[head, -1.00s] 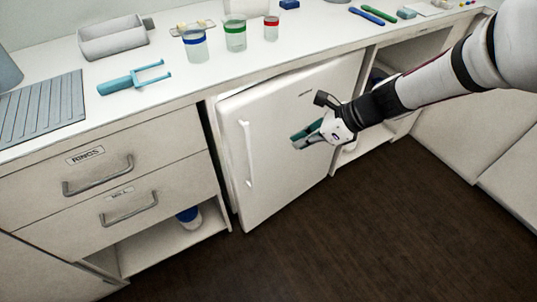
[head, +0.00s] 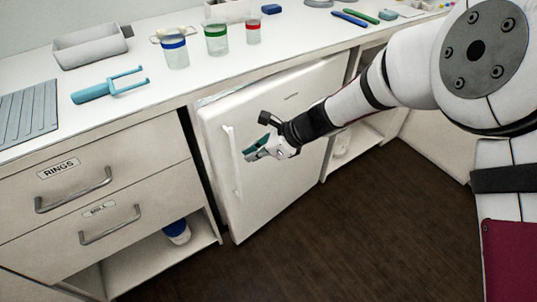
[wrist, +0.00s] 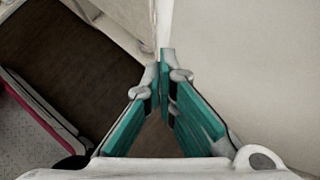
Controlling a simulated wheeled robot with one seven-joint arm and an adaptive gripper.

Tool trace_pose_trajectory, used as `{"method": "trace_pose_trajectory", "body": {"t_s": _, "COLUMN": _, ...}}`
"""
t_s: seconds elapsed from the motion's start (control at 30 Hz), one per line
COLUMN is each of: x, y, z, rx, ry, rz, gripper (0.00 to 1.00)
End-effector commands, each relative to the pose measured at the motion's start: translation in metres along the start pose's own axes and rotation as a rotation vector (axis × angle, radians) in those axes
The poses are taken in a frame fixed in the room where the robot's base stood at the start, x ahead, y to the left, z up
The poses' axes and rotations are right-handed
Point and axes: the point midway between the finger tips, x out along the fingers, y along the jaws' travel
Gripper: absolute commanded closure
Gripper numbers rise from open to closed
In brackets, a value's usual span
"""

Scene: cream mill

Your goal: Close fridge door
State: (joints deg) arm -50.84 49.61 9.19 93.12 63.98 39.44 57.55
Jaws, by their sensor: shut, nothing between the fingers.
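The white fridge door (head: 265,175) is under the counter in the head view. It stands slightly ajar, its left, handle side out from the cabinet front. Its upright white handle (head: 232,160) is near its left edge. My gripper (head: 250,153), with teal finger pads, is in front of the door, just right of the handle. In the wrist view my gripper (wrist: 163,62) is shut and empty, its fingertips together. A pale upright strip (wrist: 163,22) lies just beyond the tips, and I cannot tell whether they touch it. The pale surface at right looks like the door (wrist: 250,70).
The drawers (head: 90,185) and an open lower shelf (head: 150,268) are left of the fridge. The dark floor (head: 320,240) in front is clear.

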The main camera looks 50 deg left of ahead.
Motion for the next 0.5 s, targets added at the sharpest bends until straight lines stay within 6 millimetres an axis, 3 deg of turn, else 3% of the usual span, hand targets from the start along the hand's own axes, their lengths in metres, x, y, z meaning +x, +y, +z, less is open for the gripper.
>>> {"method": "trace_pose_trajectory", "body": {"t_s": 0.5, "x": 0.0089, "y": 0.0000, "z": 0.0083, "rx": 0.002, "ry": 0.001, "rz": 0.000, "gripper": 1.00}}
